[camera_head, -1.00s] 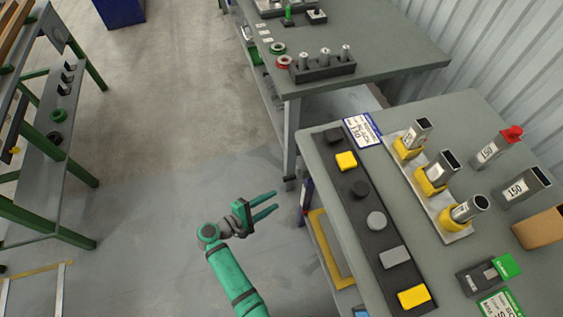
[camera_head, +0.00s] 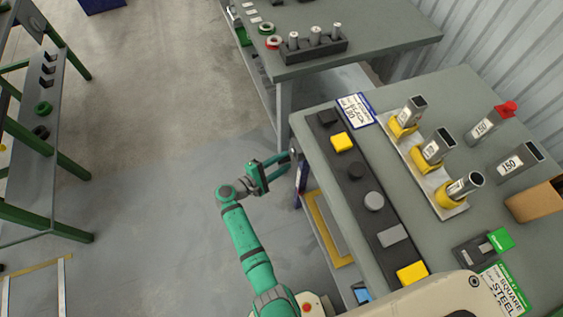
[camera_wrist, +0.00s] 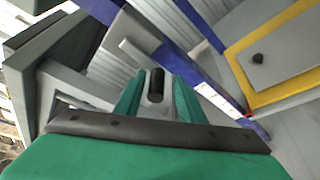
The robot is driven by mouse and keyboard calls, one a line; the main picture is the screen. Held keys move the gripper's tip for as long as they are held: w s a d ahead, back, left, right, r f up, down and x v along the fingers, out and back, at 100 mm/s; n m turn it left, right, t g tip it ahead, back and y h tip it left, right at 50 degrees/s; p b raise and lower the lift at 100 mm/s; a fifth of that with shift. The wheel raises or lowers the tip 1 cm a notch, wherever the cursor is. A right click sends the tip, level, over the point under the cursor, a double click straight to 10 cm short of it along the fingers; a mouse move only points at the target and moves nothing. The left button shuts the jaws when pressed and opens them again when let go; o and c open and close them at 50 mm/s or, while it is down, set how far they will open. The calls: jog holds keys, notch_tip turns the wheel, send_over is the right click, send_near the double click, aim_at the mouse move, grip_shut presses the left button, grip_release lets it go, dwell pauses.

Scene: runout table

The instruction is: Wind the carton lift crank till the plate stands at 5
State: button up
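My gripper (camera_head: 276,168) is beside the near table's left edge, in the gap by the far table's leg. In the wrist view its two green fingers (camera_wrist: 158,100) stand apart, one on each side of a dark round grip (camera_wrist: 156,85). The grip sits at a grey arm that looks like the crank (camera_wrist: 138,52). I cannot tell whether the fingers touch it. A blue upright (camera_wrist: 190,75) runs behind it, with a small white and red marking low down. The lift plate and its number cannot be made out.
A yellow-edged grey panel (camera_head: 319,214) lies low under the near table (camera_head: 440,125). The far table (camera_head: 390,45) stands close ahead. Open floor (camera_head: 150,150) lies to the left.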

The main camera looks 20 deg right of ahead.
jog(key=shift+w+d, duration=0.15)
jog(key=shift+d, duration=0.45)
jog(key=shift+a, duration=0.15)
jog(key=shift+w+a, duration=0.15)
jog(key=shift+w, duration=0.1)
grip_shut()
jog(key=shift+a, duration=0.2)
jog(key=shift+w+d+m+t, duration=0.3)
jog(key=shift+w+m+t, duration=0.15)
jog(key=shift+m, duration=0.55)
jog(key=shift+w+d+r+m+h, duration=0.1)
jog(key=shift+w+r+m+h, duration=0.05)
jog(key=shift+m+h, duration=0.25)
grip_release()
